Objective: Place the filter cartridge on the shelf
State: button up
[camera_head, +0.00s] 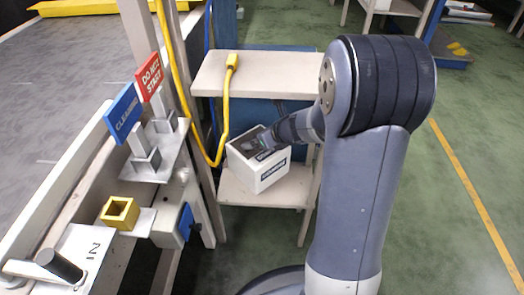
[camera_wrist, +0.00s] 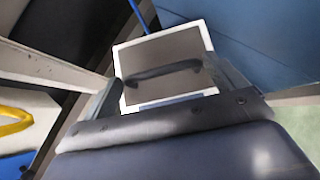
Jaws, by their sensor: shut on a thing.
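The filter cartridge (camera_head: 260,172) is a white box with a dark top and a printed label on its front. In the wrist view the filter cartridge (camera_wrist: 190,42) shows its dark panel and black handle between my fingers. My gripper (camera_head: 262,143) is shut on it from above, and its fingertips are partly hidden in the head view. The shelf unit has an upper board (camera_head: 262,72) and a lower board (camera_head: 285,192). The cartridge looks tilted, in front of the gap between the boards, with its base over the lower board. I cannot tell whether it touches that board.
A yellow cable (camera_head: 181,82) hangs left of the cartridge, its plug (camera_head: 232,62) on the upper board. Green floor is clear at right.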

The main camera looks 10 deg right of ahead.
aim_at(258, 154)
jog(key=shift+f+b, duration=1.85)
jog(key=shift+f, duration=0.7)
jog(key=shift+w+d+f, duration=0.1)
jog(key=shift+w+f, duration=0.1)
jog(key=shift+f, duration=0.1)
jog(key=shift+f+b, duration=0.1)
jog(key=shift+b, duration=0.25)
jog(key=o, duration=1.7)
jog(key=shift+o, duration=0.2)
